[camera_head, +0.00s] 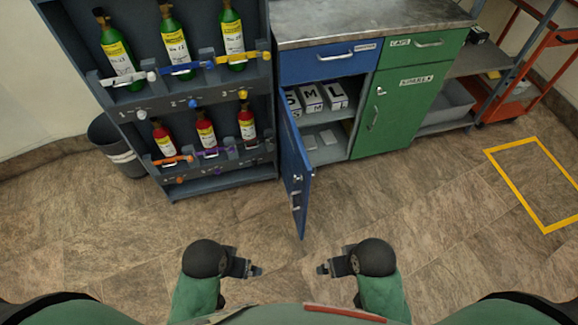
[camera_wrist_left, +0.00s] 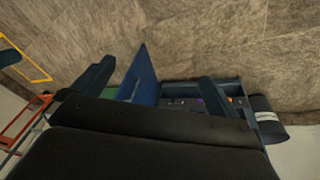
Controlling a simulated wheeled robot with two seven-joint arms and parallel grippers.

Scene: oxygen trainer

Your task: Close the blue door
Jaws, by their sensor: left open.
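In the left wrist view the blue door (camera_wrist_left: 140,78) shows between the two open fingers (camera_wrist_left: 155,80), farther off. My right gripper (camera_head: 321,269) is in front and slightly right of the door; its fingers are too small to judge.
A dark rack (camera_head: 217,105) with green and red bottles stands left of the door. A green door (camera_head: 390,112) is closed at the right. A grey bin (camera_head: 115,147) stands far left. The floor (camera_head: 410,220) before the cabinet is clear, with a yellow outline (camera_head: 517,203) at right.

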